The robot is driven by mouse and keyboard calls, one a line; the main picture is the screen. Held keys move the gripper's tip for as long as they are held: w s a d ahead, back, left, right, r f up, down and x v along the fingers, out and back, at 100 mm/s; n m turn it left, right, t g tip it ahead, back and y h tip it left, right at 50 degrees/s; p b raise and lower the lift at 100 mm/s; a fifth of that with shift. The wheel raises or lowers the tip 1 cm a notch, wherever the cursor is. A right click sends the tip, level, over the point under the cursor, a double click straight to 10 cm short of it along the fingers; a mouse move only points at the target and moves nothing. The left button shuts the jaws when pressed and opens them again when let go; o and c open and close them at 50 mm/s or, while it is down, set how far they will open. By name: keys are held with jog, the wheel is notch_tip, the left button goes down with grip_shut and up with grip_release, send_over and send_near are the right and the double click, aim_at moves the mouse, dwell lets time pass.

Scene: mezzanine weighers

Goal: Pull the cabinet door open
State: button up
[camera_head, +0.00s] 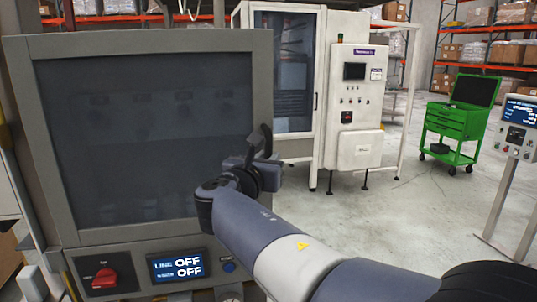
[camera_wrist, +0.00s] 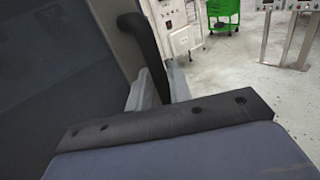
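The cabinet door (camera_head: 150,38) is a grey frame around a dark window, filling the left of the head view. It also fills the left of the wrist view (camera_wrist: 45,80). Its black bar handle (camera_head: 266,138) is at the door's right edge. The handle shows in the wrist view (camera_wrist: 145,42), running down between my gripper's two grey fingers (camera_wrist: 159,88). The fingers sit close on both sides of the handle, with little gap visible. In the head view my gripper (camera_head: 262,162) is at the handle's lower part. I cannot tell whether the door stands slightly ajar.
Below the door is a panel with a red switch (camera_head: 104,278) and a display (camera_head: 176,266) reading OFF. A white machine (camera_head: 355,90) stands behind. A green tool cart (camera_head: 455,122) and a control stand (camera_head: 517,130) are at right. The floor between is clear.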

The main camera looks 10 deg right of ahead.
jog(key=shift+w+d, duration=0.3)
jog(key=shift+w, duration=0.05)
grip_shut()
